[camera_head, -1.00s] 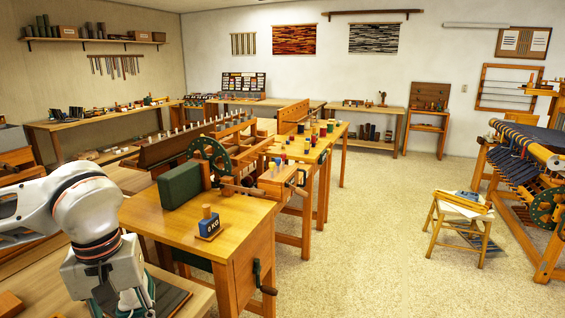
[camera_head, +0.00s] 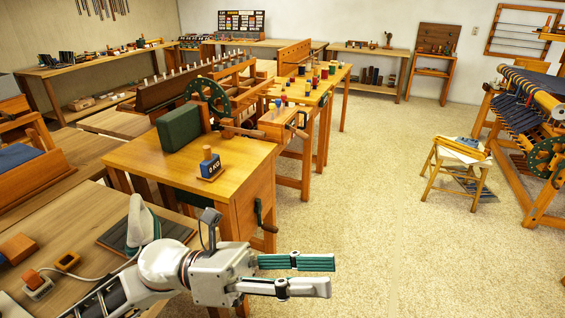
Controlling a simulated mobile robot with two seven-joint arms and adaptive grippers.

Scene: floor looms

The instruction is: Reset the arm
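My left arm comes in from the lower left, and its gripper (camera_head: 331,275) points right over the carpet, in front of the wooden cabinet. A white iron (camera_head: 139,224) stands on a dark pad (camera_head: 170,230) on the near-left table, behind my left wrist. My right gripper is not in view.
A wooden worktable (camera_head: 240,165) with a green box (camera_head: 179,127) and a blue block on a labelled base (camera_head: 210,166) stands just behind the gripper. A stool (camera_head: 455,170) and a loom (camera_head: 535,130) are at right. Open carpet (camera_head: 380,230) lies between.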

